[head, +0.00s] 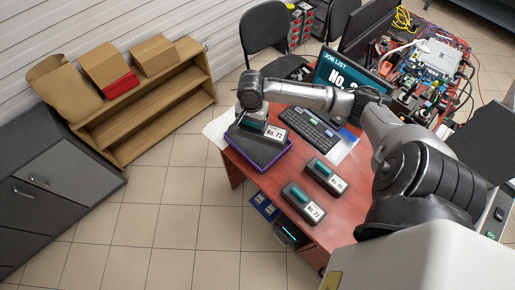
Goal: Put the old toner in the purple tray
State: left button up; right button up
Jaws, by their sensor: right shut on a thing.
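The purple tray (263,169) lies at the left end of the red-brown desk. A dark toner cartridge (274,132) with a teal part and a white label reading "No. 72" is at the tray, over its far part. My right gripper (253,117) is shut on this cartridge from above. I cannot tell whether the cartridge touches the tray floor. Two similar cartridges lie on the desk to the right of the tray, one farther (326,176) and one nearer (303,204). My left gripper is not in view.
A keyboard (310,130) and a monitor (345,78) reading "JOB LIST" stand behind the cartridges. White papers (216,131) lie beside the tray. Cluttered electronics (435,62) fill the far right. A wooden shelf (150,105) with boxes stands at left; the tiled floor between is clear.

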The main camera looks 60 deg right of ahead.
jog(key=s+d+f+m+b, duration=0.55)
jog(key=d+f, duration=0.45)
jog(key=d, duration=0.2)
jog(key=shift+n, duration=0.25)
jog(key=shift+w+a+f+b, duration=0.4)
jog(key=shift+w+f+b, duration=0.15)
jog(key=shift+w+f, duration=1.3)
jog(key=shift+w+a+f+b, duration=0.4)
jog(key=shift+w+f+b, duration=0.1)
jog(key=shift+w+f, duration=1.35)
jog(key=shift+w+a+f+b, duration=0.4)
jog(key=shift+w+f+b, duration=0.15)
jog(key=shift+w+f, duration=1.3)
jog(key=o, duration=1.2)
jog(key=shift+f, duration=0.2)
